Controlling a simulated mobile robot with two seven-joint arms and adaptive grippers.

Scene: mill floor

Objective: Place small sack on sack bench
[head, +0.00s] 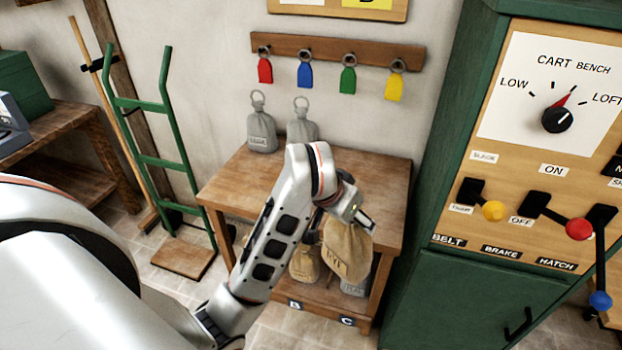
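My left arm reaches in from the left across the wooden bench (240,182). Its gripper (352,214) is at the bench's front right, shut on the neck of a small tan sack (347,252). The sack hangs slightly tilted in front of the bench's front edge, with dark lettering on it; its top is partly hidden by the gripper. My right gripper is not in view.
The bench's lower shelf, marked B and C, holds another tan sack (305,263) and a grey sack (354,287), partly hidden. A green control cabinet (478,290) with levers stands close on the right. A green hand truck (165,162) stands left. The bench top's middle and right look clear.

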